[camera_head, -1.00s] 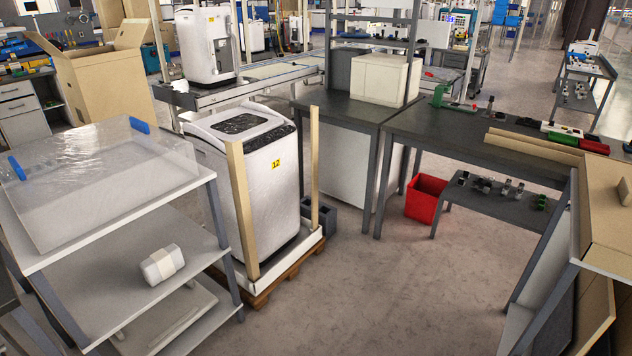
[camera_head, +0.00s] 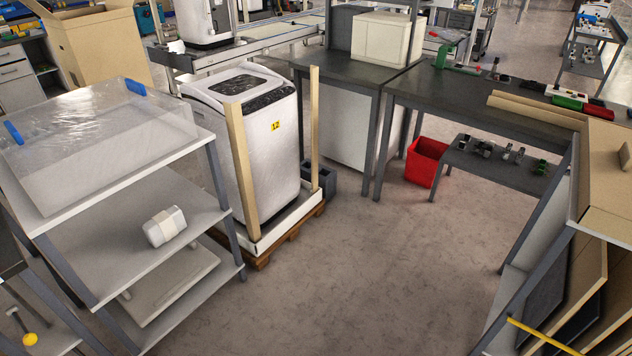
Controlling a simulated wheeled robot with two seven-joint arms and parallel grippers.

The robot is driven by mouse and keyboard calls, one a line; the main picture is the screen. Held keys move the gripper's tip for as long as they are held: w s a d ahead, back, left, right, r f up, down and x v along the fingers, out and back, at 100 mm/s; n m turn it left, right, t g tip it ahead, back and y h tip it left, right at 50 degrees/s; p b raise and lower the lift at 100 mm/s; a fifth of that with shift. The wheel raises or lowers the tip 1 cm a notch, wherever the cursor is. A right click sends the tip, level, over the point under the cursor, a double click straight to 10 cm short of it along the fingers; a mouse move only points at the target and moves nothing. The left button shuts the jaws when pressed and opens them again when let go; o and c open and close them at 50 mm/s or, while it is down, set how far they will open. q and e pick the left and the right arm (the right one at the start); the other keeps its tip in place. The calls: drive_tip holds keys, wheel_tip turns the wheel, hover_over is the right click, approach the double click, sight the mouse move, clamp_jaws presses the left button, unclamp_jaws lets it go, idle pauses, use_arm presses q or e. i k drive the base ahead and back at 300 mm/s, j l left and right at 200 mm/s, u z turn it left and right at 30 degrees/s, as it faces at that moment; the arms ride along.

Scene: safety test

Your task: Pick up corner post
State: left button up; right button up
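A tall beige corner post (camera_head: 242,172) stands upright at the near left corner of the pallet (camera_head: 290,235), beside a white washing machine (camera_head: 262,140) with a yellow number label. A second beige post (camera_head: 314,130) stands upright at the right corner of the same pallet. Long beige pieces (camera_head: 535,113) lie on the dark workbench (camera_head: 440,95) at the right; I cannot tell whether they are also corner posts. Neither of my grippers is in view.
A grey shelf cart (camera_head: 155,245) with a plastic-wrapped sheet and a small white block (camera_head: 165,226) stands at the left. A red bin (camera_head: 425,162) sits under the workbench. A cardboard-topped rack (camera_head: 610,190) stands at the right. The middle floor is clear.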

sight(315, 70)
drive_tip(key=i+l+u, duration=0.1)
drive_tip(key=i, duration=0.3)
drive_tip(key=i+l+u, duration=0.15)
drive_tip(key=i, duration=0.3)
